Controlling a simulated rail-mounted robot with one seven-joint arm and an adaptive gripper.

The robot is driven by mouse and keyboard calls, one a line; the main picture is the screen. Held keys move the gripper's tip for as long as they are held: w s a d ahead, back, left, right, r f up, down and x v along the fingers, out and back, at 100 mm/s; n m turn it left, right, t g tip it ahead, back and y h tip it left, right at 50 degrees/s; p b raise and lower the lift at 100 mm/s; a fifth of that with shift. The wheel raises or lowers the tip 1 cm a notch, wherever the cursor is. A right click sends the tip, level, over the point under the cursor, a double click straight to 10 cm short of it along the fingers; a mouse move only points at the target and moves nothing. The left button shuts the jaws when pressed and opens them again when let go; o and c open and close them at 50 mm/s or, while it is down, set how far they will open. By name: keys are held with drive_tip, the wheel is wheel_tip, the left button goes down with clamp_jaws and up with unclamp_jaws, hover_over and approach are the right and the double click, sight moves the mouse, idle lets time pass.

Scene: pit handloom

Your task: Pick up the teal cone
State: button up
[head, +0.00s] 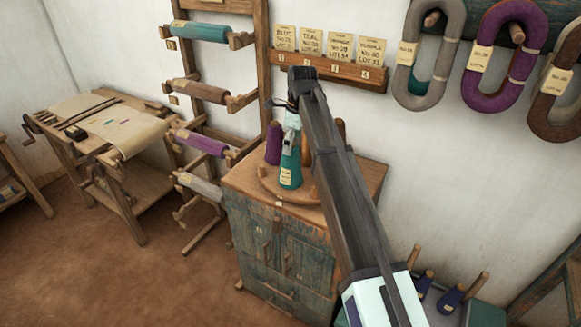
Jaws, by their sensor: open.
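The teal cone (290,168) stands upright on a round wooden board (262,181) on top of the cabinet. A pale label is on its lower front. My gripper (290,138) points down at the upper part of the cone. It is open; whether its fingers touch the cone or stand around its tip cannot be told from here. My arm crosses in front and hides the area to the right of the cone.
A purple cone (273,144) stands close behind and left of the teal one. An orange-brown cone (307,172) is partly hidden at right. The wooden cabinet (275,248) stands against the wall, below a card rack (330,69). A roll rack (200,90) is to the left.

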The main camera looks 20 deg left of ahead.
sight(290, 164)
drive_tip(key=shift+a+f+p, duration=0.25)
drive_tip(key=shift+f+p, duration=0.4)
drive_tip(key=shift+f, duration=0.6)
drive_tip(key=shift+a+f+p, duration=0.25)
drive_tip(key=shift+f+p, duration=0.4)
drive_tip(key=shift+f, duration=0.6)
clamp_jaws()
drive_tip(key=shift+r, duration=0.1)
